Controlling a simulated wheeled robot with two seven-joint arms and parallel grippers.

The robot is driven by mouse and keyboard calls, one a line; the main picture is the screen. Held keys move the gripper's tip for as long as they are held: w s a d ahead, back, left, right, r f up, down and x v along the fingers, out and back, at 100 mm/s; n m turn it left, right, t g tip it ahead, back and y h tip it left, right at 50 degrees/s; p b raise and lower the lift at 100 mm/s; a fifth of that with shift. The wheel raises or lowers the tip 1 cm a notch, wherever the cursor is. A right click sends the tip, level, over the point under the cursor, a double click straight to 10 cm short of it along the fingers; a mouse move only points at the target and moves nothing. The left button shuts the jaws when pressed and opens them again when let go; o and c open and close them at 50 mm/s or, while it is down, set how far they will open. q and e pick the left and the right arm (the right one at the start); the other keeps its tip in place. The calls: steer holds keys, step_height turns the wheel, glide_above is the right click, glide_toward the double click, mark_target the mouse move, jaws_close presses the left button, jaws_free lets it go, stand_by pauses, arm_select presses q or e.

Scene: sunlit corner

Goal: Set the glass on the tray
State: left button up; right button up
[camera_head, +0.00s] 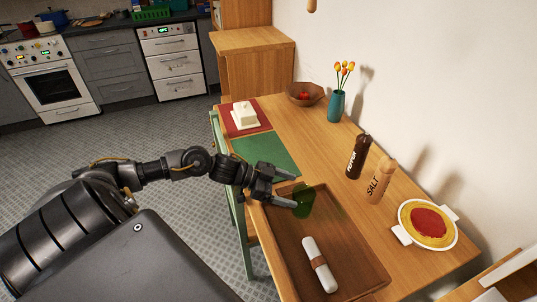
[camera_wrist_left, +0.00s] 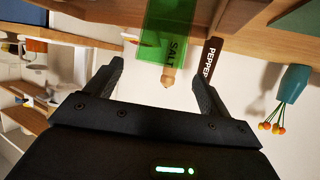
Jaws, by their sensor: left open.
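The green see-through glass (camera_head: 304,201) is upright at the far end of the brown wooden tray (camera_head: 345,240). It appears to stand on the tray, though I cannot tell whether its base touches. My left gripper (camera_head: 296,191) is open, its fingertips close to the glass on its left side. In the left wrist view the green glass (camera_wrist_left: 165,32) shows beyond and between the spread fingers (camera_wrist_left: 158,78), with the salt mill seen through it. My right gripper is out of view.
A white rolled item (camera_head: 319,264) lies in the tray. The pepper mill (camera_head: 357,157), salt mill (camera_head: 380,180) and pasta plate (camera_head: 428,224) stand to the right. A green mat (camera_head: 266,152), butter dish (camera_head: 245,114), bowl (camera_head: 306,94) and tulip vase (camera_head: 336,106) are farther back.

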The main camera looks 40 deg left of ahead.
arm_select(q)
steer(key=v, duration=0.8)
steer(key=shift+s+a, duration=0.2)
